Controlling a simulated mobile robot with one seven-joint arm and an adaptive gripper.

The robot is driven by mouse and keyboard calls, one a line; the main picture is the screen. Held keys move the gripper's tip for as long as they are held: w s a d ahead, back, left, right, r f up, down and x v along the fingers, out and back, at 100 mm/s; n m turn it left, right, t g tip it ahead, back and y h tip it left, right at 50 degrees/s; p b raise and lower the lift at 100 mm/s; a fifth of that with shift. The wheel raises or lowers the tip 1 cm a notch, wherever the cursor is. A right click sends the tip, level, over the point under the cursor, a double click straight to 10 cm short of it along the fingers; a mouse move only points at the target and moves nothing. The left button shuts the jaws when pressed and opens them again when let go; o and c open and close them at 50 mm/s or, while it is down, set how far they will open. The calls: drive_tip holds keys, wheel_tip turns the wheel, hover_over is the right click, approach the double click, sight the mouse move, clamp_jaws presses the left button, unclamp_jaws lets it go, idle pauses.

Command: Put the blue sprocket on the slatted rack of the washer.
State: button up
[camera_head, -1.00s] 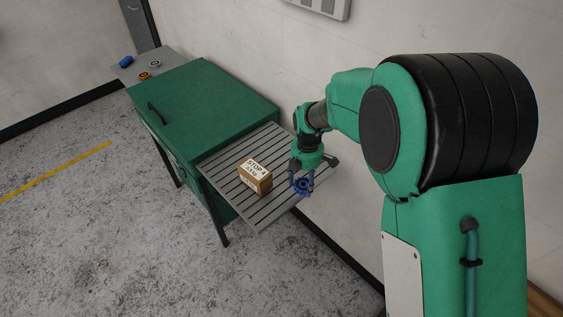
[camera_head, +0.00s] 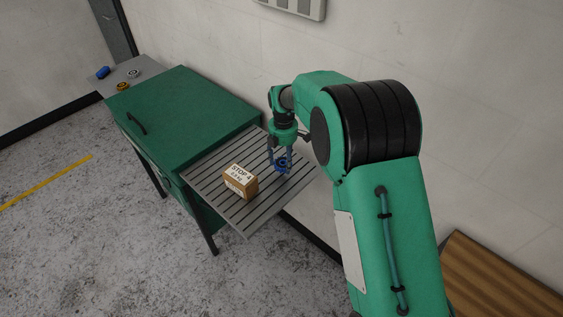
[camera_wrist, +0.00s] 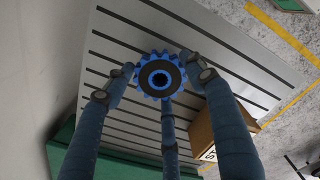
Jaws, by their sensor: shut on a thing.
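The blue sprocket (camera_wrist: 150,90) is a toothed ring with a dark hub, held among the fingers of my gripper (camera_wrist: 160,80). In the head view the sprocket (camera_head: 281,164) shows low between the fingers of my gripper (camera_head: 281,160), over the slatted rack (camera_head: 250,222). The rack is a grey panel with dark slots, sticking out from the green washer (camera_head: 190,115). The wrist view shows the rack (camera_wrist: 115,60) behind the sprocket. I cannot tell whether the sprocket touches the rack.
A cardboard box (camera_head: 240,183) marked STOP 4 sits on the rack, left of my gripper; its side (camera_wrist: 205,140) shows in the wrist view. The wall stands close behind. Small parts, one blue (camera_head: 103,72), lie on a grey surface at the far left. Free slats surround the box.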

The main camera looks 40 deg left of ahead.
sight(281, 160)
drive_tip(key=shift+w+a, duration=0.5)
drive_tip(key=shift+a, duration=0.15)
drive_tip(key=shift+w+a, duration=0.45)
drive_tip(key=shift+a, duration=0.2)
drive_tip(key=shift+f, duration=0.1)
drive_tip(key=shift+f+b, duration=0.5)
drive_tip(key=shift+f, duration=1.25)
drive_tip(key=o, duration=1.5)
drive_tip(key=shift+f, duration=0.15)
drive_tip(key=shift+o, duration=0.2)
drive_tip(key=shift+r, duration=0.2)
wheel_tip(281, 160, up, 12)
drive_tip(key=shift+f+p, duration=0.1)
drive_tip(key=shift+p, duration=0.85)
drive_tip(key=shift+d, duration=0.1)
